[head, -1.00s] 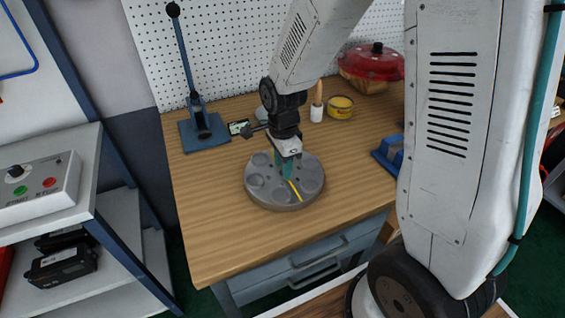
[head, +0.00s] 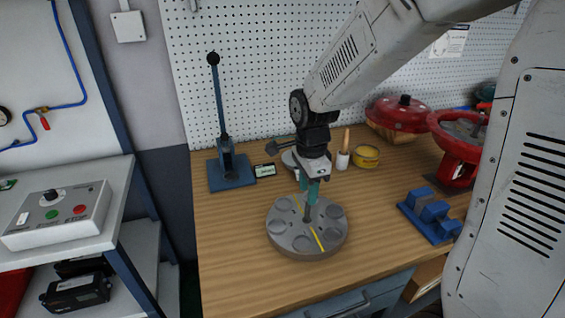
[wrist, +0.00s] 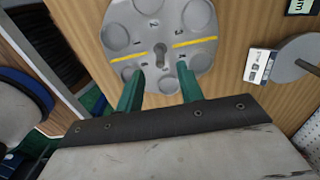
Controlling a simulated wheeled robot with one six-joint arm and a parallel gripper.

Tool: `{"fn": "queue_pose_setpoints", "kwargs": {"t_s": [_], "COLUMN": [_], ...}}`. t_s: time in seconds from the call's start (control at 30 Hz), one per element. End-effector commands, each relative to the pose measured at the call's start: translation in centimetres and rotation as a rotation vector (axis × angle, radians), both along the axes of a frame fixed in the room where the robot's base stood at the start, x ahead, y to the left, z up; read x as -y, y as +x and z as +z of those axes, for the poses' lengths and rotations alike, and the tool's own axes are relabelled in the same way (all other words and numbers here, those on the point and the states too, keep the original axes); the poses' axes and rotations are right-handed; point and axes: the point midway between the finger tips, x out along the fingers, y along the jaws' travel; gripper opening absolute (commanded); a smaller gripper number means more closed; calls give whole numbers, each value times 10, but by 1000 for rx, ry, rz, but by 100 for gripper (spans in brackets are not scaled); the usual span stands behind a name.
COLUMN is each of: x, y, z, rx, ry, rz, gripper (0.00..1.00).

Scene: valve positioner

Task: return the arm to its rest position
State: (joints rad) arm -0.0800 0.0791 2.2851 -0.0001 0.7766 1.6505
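A round grey plate (head: 285,238) with several shallow round pockets and a yellow stripe lies on the wooden workbench. A short dark post (head: 307,213) stands at its middle. My gripper (head: 309,198) is over the plate, pointing down, with its green fingers close to the post. In the wrist view my gripper (wrist: 159,70) has its two fingers apart with nothing held between them. There the plate (wrist: 144,43) shows numbered pockets, a keyhole-like centre and a yellow stripe running across. My arm reaches in from the upper right in the head view.
A blue lever press (head: 230,168) stands at the back left. A yellow tin (head: 366,157), red-lidded part (head: 398,113), red valve wheel (head: 463,150) and blue block (head: 429,216) lie to the right. A control box (head: 55,213) sits on the left shelf. The bench's front left is bare.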

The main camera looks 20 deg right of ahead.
Motion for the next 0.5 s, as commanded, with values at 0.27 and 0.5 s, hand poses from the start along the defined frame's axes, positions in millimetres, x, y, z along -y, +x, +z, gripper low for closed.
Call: {"fn": "queue_pose_setpoints", "kwargs": {"t_s": [0.27, 0.5], "x": [1, 9], "y": [-8, -68], "z": [-1, 26], "rx": [-36, -128], "ry": [0, 40], "rz": [188, 778], "gripper": [37, 37]}}
